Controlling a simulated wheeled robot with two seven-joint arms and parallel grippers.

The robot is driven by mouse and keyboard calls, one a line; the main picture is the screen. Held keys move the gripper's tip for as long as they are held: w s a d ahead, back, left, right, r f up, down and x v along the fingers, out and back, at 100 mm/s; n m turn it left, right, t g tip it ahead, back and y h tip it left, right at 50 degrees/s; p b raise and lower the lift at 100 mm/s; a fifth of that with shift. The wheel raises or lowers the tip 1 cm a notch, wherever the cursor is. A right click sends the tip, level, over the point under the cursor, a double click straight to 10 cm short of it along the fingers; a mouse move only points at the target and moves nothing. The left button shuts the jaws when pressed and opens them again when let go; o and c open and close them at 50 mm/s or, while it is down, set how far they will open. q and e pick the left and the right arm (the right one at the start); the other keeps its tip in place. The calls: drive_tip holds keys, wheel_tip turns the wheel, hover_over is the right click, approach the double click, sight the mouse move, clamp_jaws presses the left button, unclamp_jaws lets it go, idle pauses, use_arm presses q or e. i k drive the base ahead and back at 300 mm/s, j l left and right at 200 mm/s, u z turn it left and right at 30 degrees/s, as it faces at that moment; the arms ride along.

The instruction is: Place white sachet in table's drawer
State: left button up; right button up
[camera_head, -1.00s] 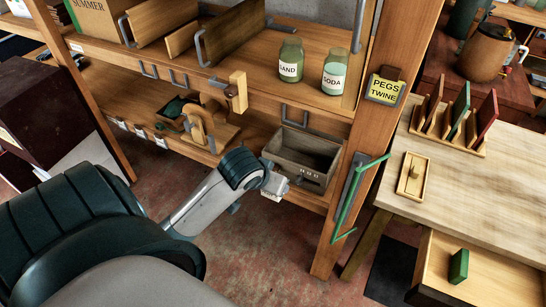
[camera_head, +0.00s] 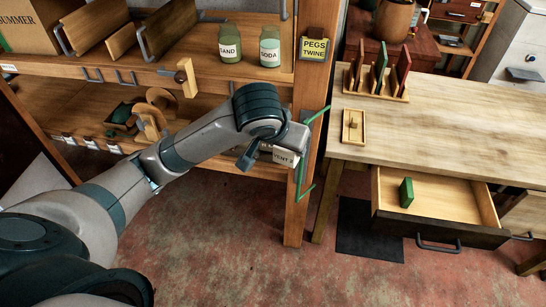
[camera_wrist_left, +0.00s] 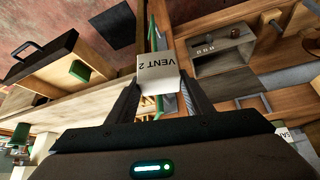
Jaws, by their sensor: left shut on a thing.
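A white sachet (camera_wrist_left: 158,70) marked "VENT 2" sits between the fingertips of my left gripper (camera_wrist_left: 157,88) in the left wrist view. The gripper is shut on it. In the head view a small part of the sachet (camera_head: 284,156) shows under my left wrist, beside the shelf post; my wrist hides most of the gripper. The table's drawer (camera_head: 455,198) is pulled open at the right, with a green block (camera_head: 406,192) inside. It also shows upside down at the left of the wrist view (camera_wrist_left: 38,72). My right gripper is out of view.
The wooden shelf post (camera_head: 306,120) with a green bracket (camera_head: 302,180) stands between the shelf and the table (camera_head: 440,130). On the table are a rack (camera_head: 375,88) of upright boards and a small wooden tray (camera_head: 353,127). A dark mat (camera_head: 370,230) lies on the floor.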

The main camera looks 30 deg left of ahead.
sight(449, 217)
drive_tip(key=i+l+z, duration=0.2)
drive_tip(key=l+z, duration=0.15)
drive_tip(key=i+l+z, duration=0.35)
drive_tip(key=l, duration=0.15)
drive_tip(key=k+l, duration=0.05)
